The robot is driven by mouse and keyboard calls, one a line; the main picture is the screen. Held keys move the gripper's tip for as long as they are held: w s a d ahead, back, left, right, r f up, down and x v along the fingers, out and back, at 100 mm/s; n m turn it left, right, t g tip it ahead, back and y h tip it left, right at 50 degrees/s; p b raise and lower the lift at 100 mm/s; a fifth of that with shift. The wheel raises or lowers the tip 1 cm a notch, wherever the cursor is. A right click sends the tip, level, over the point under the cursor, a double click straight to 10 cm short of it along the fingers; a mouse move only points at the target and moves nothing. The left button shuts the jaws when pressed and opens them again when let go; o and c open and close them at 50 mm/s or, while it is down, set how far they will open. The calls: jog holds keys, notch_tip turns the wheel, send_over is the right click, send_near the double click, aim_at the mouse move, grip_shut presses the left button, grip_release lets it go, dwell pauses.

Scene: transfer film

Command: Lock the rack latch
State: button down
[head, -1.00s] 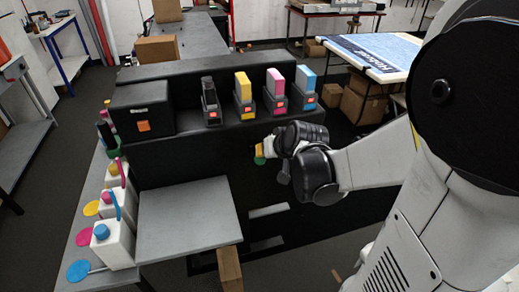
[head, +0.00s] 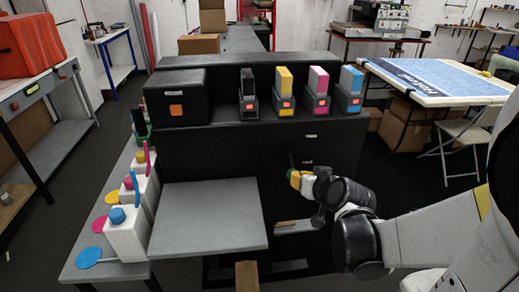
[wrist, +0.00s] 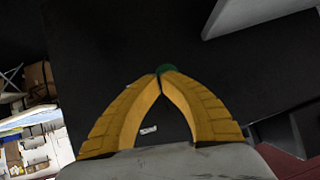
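The dark printer cabinet (head: 232,158) fills the middle of the head view. A thin dark upright part (head: 291,158), possibly the rack latch, shows faintly on its front beside a small label (head: 307,163). My gripper (head: 294,179) is at the lower end of that part, close to the cabinet front. In the wrist view, the yellow fingers (wrist: 162,75) arch inward and their tips meet. A small green rounded piece (wrist: 166,68) sits right at the tips. I cannot tell whether it is held or only touched. The latch's exact position is hidden by the dark surface and my gripper.
A grey platform (head: 208,215) juts out left of my gripper. Several ink cartridges (head: 284,90) stand on the cabinet top. White ink bottles (head: 126,232) line the left bench. A folding chair (head: 462,135) and a screen table (head: 430,85) stand to the right.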

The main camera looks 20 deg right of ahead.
jog(key=shift+w+f+b, duration=0.2)
jog(key=shift+f+b, duration=0.15)
jog(key=shift+f, duration=0.15)
jog(key=shift+w+d+f, duration=0.1)
jog(key=shift+f, duration=0.05)
dwell(0.5)
